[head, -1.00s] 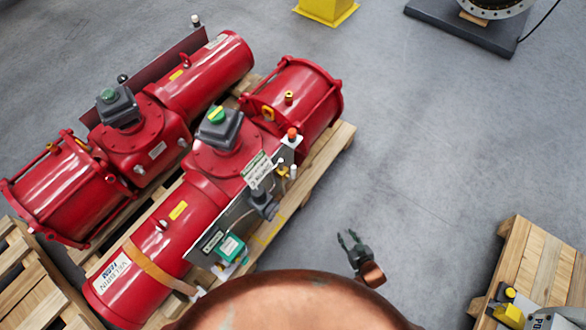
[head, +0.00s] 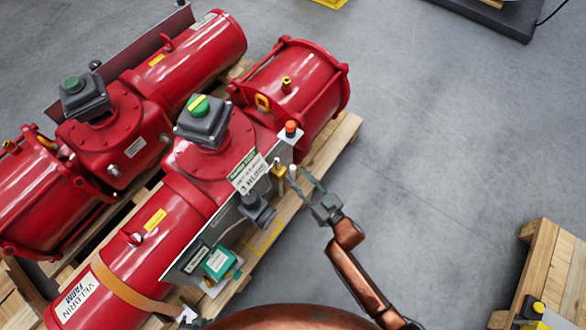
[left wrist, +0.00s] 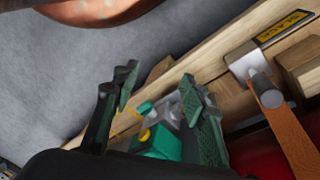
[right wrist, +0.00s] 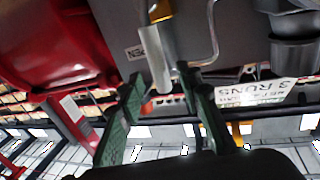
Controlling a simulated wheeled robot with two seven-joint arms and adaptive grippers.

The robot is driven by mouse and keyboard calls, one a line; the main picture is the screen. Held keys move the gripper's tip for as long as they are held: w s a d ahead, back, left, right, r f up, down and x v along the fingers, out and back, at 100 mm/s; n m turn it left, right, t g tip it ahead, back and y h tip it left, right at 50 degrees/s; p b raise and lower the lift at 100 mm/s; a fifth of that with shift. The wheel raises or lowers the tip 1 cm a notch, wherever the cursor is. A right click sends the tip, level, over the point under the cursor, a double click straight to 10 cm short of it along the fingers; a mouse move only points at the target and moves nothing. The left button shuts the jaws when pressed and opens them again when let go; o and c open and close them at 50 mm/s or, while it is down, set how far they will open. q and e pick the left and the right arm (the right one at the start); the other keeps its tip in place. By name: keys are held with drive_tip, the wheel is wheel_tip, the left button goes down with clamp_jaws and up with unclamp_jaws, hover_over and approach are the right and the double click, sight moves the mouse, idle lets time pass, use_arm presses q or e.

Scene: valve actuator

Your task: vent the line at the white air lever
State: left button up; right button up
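The white air lever (head: 293,173) stands beside a yellow valve fitting (head: 279,172) on the panel of the nearer red actuator. In the right wrist view the pale lever (right wrist: 157,62) hangs from its yellow fitting and its end reaches the space between my right fingertips. My right gripper (head: 307,182) is open, close to the lever on its floor side; I cannot tell whether a finger touches it. My left gripper (left wrist: 158,85) is open and empty above the pallet, with a teal box (left wrist: 160,140) beyond its fingers.
The nearer red actuator (head: 190,215) lies on a wooden pallet (head: 343,133), with a second red actuator (head: 110,150) behind it. The teal box (head: 217,262) and a grey regulator (head: 258,210) sit along the panel. Another pallet (head: 550,270) is at the right; the floor between is clear.

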sight(294, 173)
drive_tip(key=x, duration=0.1)
drive_tip(key=b+x, duration=0.1)
drive_tip(key=x, duration=0.1)
drive_tip(key=shift+f, duration=0.2)
use_arm(q)
drive_tip(key=shift+t+h, duration=0.4)
drive_tip(key=shift+t, duration=0.3)
drive_tip(key=w+d+f, duration=0.2)
drive_tip(key=f, duration=0.1)
drive_tip(key=shift+w, duration=0.35)
use_arm(e)
drive_tip(key=shift+w+a+r, duration=0.1)
drive_tip(key=shift+w+a, duration=0.1)
drive_tip(key=shift+w, duration=0.1)
use_arm(q)
drive_tip(key=shift+r, duration=0.1)
use_arm(e)
clamp_jaws()
